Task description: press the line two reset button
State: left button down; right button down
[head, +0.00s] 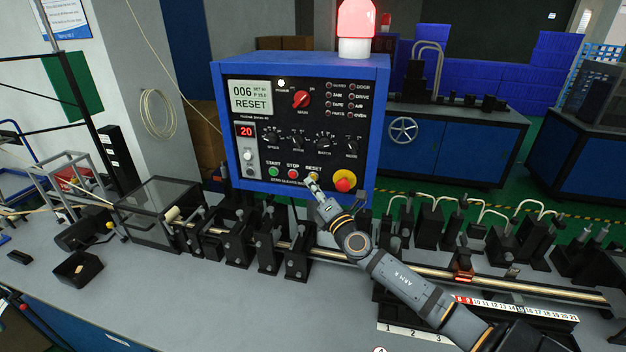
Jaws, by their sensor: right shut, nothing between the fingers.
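A blue control box (375,100) stands behind the line with a black front panel. Its screen (251,97) reads "006" and "RESET". Along the panel's lower edge are a green START button (273,171), a red STOP button (293,173) and a button labelled RESET (313,177). My right gripper (314,185) is shut and empty, its tip at the RESET button and covering part of it. I cannot tell whether the tip touches or presses it. My left gripper is not in view.
A red emergency knob on yellow (344,181) sits just right of the tip. A red beacon (356,20) tops the box. A rail with several black fixtures (297,254) runs across the bench below.

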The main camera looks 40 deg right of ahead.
dwell(0.5)
jog(key=shift+w+d+b, duration=0.3)
jog(key=shift+d+b, duration=0.05)
jog(key=shift+s+a, duration=0.3)
jog(key=shift+a, duration=0.05)
jog(key=s+a+p, duration=0.1)
jog(key=s+a, duration=0.3)
jog(key=shift+a, duration=0.3)
dwell(0.3)
dwell(0.7)
